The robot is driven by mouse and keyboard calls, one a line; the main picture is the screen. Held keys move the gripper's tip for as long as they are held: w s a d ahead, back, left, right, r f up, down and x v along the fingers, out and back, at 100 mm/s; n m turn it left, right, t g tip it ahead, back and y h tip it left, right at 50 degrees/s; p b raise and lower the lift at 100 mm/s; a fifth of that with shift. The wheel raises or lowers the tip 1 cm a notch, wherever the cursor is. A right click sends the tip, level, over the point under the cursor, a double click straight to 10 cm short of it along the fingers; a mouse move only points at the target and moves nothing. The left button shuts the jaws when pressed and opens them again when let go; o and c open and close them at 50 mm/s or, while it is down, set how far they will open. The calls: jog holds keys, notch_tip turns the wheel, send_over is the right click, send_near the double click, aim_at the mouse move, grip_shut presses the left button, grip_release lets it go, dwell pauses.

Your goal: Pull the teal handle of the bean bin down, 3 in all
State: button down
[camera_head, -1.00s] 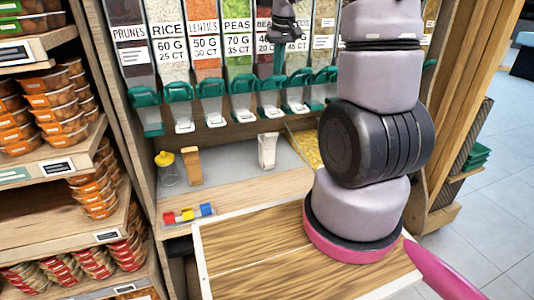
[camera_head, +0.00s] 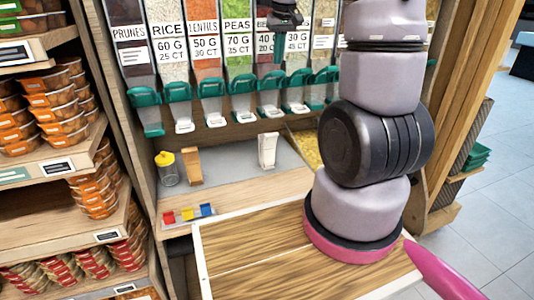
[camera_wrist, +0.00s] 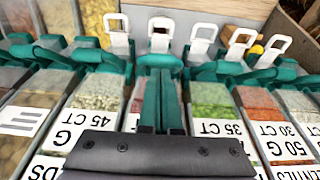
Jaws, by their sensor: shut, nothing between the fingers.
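The bean bin (camera_head: 265,48) is in the row of clear bins in the head view, between the peas bin and the bin marked 45 CT. Its teal handle (camera_head: 269,82) is at the bottom front, above a white spout. The handle (camera_wrist: 160,60) also shows at the centre of the wrist view. My gripper (camera_head: 279,58) is in front of the bean bin's right side, above the handle. In the wrist view my gripper (camera_wrist: 160,76) has its dark teal fingers together and empty, pointing at that handle and partly covering it. Contact cannot be told.
Similar teal handles of the peas bin (camera_head: 242,82) and the 45 CT bin (camera_head: 298,80) stand close on both sides. Below are a yellow-lidded jar (camera_head: 167,172), a tan scoop (camera_head: 192,165) and a white container (camera_head: 267,150). The counter front is mostly clear.

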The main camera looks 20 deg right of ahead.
jog(key=shift+s+r, duration=0.9)
jog(key=shift+r, duration=0.2)
jog(key=shift+s+r, duration=0.85)
jog(key=shift+r, duration=0.25)
jog(key=s+a+r+m+t, duration=0.1)
jog(key=s+a+r, duration=0.1)
jog(key=s, duration=0.5)
jog(key=s+a+r+m+t+y, duration=0.1)
jog(key=s+a+r+t, duration=0.1)
jog(key=s, duration=0.5)
jog(key=s+a+r+m+t+y, duration=0.1)
jog(key=s+a+r+m, duration=0.1)
jog(key=s+a, duration=0.3)
jog(key=shift+s+r, duration=0.65)
jog(key=shift+s, duration=0.45)
